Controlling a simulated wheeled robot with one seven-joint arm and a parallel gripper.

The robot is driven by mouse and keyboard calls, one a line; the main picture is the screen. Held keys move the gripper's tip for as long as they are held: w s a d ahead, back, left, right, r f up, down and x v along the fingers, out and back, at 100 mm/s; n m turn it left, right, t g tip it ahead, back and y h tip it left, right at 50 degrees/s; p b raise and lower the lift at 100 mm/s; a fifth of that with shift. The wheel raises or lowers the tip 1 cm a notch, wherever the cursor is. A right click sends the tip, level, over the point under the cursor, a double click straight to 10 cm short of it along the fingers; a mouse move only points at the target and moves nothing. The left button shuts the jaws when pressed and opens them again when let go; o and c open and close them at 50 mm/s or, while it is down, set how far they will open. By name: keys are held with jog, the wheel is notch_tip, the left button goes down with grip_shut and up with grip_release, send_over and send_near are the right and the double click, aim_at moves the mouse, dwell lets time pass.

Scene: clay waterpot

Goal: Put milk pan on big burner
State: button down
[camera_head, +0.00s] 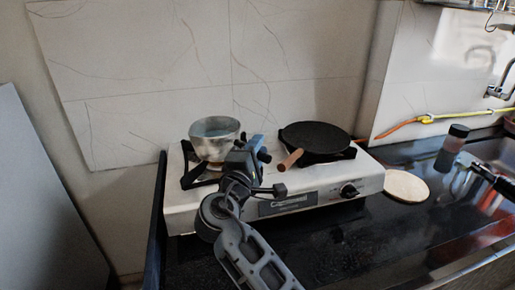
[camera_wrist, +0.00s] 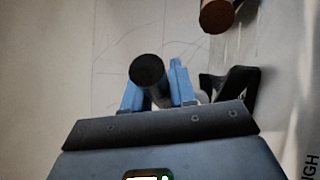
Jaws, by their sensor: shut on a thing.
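The milk pan (camera_head: 213,139), a silvery metal pot, is over the left burner's black bracket (camera_head: 190,178). I cannot tell whether it rests there or is slightly raised. My gripper (camera_head: 256,146) is at the pan's right side. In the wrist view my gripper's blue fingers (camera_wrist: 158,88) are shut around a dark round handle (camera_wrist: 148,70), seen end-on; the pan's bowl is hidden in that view. A black frying pan (camera_head: 316,136) with a wooden handle (camera_head: 291,159) occupies the right burner.
The white stove (camera_head: 320,190) stands on a dark counter (camera_head: 350,230) against a tiled wall. A round pale board (camera_head: 406,186) lies right of the stove. A dark-capped bottle (camera_head: 452,147) stands farther right. The frying pan's wooden handle points towards my gripper.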

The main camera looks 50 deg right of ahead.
jog(key=c, duration=0.9)
grip_release()
jog(key=shift+f, duration=0.15)
jog(key=b+v, duration=0.3)
jog(key=v, duration=0.9)
